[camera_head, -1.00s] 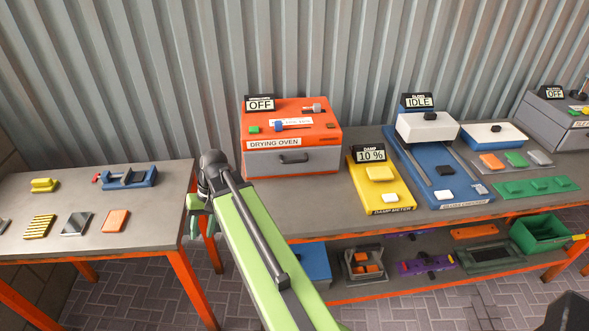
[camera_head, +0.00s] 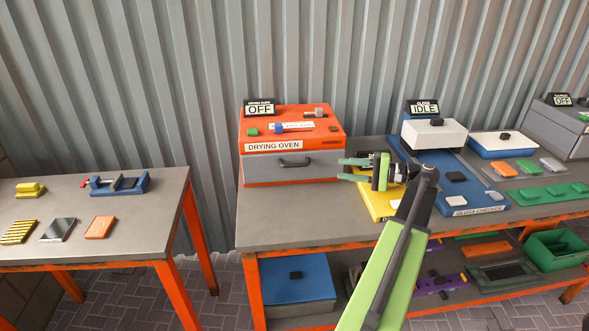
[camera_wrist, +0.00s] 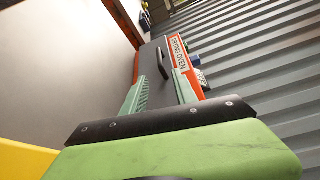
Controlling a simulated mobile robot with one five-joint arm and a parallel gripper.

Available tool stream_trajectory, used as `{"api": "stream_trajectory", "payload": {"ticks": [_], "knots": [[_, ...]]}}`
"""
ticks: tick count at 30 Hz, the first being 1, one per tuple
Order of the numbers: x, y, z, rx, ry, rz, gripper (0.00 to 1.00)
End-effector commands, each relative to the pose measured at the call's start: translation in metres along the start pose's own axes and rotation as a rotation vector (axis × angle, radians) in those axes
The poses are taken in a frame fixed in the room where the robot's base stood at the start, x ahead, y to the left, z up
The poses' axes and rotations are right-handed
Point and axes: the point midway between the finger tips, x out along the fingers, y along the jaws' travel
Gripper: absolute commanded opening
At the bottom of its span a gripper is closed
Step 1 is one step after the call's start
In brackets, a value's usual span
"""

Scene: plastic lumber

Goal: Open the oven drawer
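The drying oven (camera_head: 291,128) is an orange box with a grey drawer front (camera_head: 270,167) at the left end of the right-hand bench. Its drawer looks shut, with a dark bar handle (camera_head: 294,162). The sign on top reads OFF. My gripper (camera_head: 342,169) is at the oven's right front side, with its green fingers apart and pointing left. Nothing shows between them. In the wrist view, the handle (camera_wrist: 162,63) lies ahead, beyond and between the two fingers (camera_wrist: 160,85). The fingers appear clear of the handle.
The yellow damp meter (camera_head: 372,207) lies below and behind my gripper, partly hidden. The blue gloss checker (camera_head: 460,190) stands to its right. The bench top (camera_head: 290,215) before the oven is clear. A blue box (camera_head: 290,276) sits on the shelf below.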

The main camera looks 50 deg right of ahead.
Motion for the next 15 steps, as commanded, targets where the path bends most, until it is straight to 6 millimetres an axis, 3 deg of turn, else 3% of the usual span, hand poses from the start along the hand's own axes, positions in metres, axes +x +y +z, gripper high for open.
{"api": "stream_trajectory", "payload": {"ticks": [15], "knots": [[0.122,0.002,0.002,0.000,-0.004,0.003,0.34]]}}
